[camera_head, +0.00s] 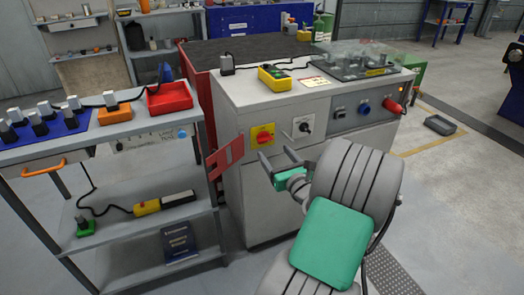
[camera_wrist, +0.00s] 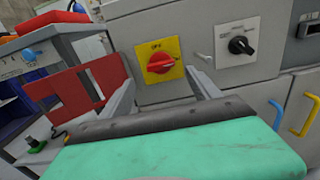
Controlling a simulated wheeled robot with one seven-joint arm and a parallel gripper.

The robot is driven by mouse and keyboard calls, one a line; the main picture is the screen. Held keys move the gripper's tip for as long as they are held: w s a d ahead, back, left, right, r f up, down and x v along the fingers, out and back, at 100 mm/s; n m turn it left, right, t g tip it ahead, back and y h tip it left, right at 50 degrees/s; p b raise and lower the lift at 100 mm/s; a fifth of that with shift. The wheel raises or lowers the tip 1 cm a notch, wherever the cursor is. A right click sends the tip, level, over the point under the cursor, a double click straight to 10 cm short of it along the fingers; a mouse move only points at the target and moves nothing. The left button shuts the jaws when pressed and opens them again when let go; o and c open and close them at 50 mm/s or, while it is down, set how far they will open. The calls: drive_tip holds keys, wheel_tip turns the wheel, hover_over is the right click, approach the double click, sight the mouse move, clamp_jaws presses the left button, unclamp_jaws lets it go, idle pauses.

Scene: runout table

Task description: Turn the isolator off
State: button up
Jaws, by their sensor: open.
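The isolator (camera_head: 263,136) is a red rotary handle on a yellow square plate, on the front of the grey cabinet. In the wrist view the isolator (camera_wrist: 160,63) is near the top centre, with the handle lying roughly horizontal, slightly tilted. The lettering above it seems to read OFF. My gripper (camera_head: 278,153) is open and empty, just in front of the cabinet and a little below and right of the isolator in the head view. In the wrist view the fingers of my gripper (camera_wrist: 161,80) point at the cabinet on either side below the plate, apart from the handle.
A black selector knob on a light plate (camera_head: 304,126) sits right of the isolator. A red slotted panel (camera_head: 226,157) sticks out at the cabinet's left edge. A shelf trolley (camera_head: 120,128) stands left. Blue (camera_wrist: 277,114) and yellow handles are at lower right in the wrist view.

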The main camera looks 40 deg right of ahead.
sight(267, 141)
drive_tip(key=x, duration=0.6)
drive_tip(key=shift+w+d+r+b, duration=0.1)
drive_tip(key=shift+w+d+b, duration=0.15)
drive_tip(key=shift+b, duration=0.1)
drive_tip(key=c, duration=1.4)
